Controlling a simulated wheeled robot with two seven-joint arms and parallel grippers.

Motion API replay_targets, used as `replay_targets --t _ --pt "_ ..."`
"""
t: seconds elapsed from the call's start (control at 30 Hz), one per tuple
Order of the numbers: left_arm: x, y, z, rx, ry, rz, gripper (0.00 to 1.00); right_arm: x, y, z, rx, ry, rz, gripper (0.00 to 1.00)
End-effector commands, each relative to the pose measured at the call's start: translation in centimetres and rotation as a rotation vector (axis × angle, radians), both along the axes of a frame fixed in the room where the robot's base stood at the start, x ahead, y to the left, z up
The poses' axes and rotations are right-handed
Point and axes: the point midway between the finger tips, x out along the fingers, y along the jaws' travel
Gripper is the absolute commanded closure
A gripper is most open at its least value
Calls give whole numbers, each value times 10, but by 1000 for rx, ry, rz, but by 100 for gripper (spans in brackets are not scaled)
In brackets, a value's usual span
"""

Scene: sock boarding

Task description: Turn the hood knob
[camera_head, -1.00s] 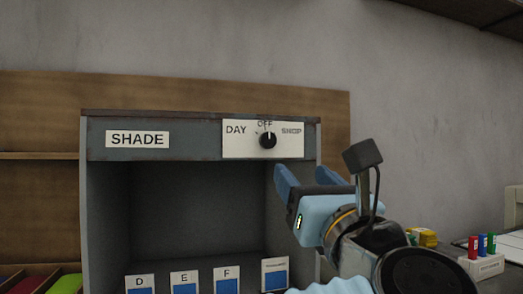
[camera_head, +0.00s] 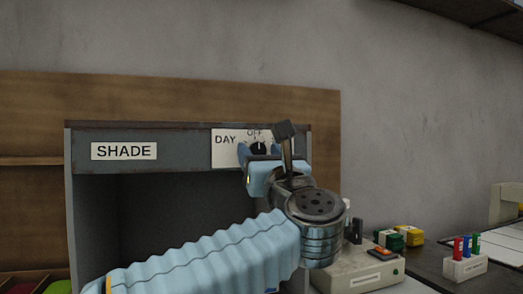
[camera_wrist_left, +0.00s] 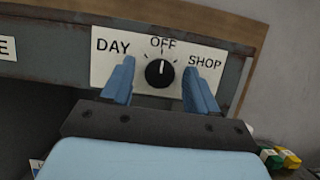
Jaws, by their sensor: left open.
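The hood knob (camera_wrist_left: 159,73) is a round black knob with a white pointer line, which points up at OFF. It sits on a white plate (camera_wrist_left: 110,67) marked DAY, OFF and SHOP. The plate is on the front of the grey hood (camera_head: 185,152) labelled SHADE. My left gripper (camera_wrist_left: 159,84) is open, with one blue finger on each side of the knob in the wrist view and a gap to it on both sides. In the head view the knob (camera_head: 258,147) shows between the fingertips of my left gripper (camera_head: 259,152). I cannot tell how far the tips are from the plate. My right gripper is not in view.
A beige box (camera_head: 355,268) stands right of the hood. Behind it are yellow and green blocks (camera_head: 410,236). A white holder (camera_head: 465,267) with coloured markers stands at the far right. A wooden board (camera_head: 326,165) and grey wall are behind the hood.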

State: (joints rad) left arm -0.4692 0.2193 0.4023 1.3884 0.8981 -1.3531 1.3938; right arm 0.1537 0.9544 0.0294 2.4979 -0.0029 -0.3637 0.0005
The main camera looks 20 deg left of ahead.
Motion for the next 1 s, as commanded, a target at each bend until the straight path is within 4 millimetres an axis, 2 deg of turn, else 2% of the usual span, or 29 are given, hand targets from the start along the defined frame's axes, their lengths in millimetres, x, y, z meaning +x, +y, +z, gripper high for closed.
replay_targets --t 0.17,0.53,0.77,1.0 --pt "0 0 0 0 0 0 41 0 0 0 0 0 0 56" --pt "0 0 0 1 1 0 94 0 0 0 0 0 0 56" --pt "0 -1 -2 -15 -10 -1 95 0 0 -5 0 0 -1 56" --pt "0 -1 -5 -106 -72 0 95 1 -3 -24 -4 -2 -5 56"
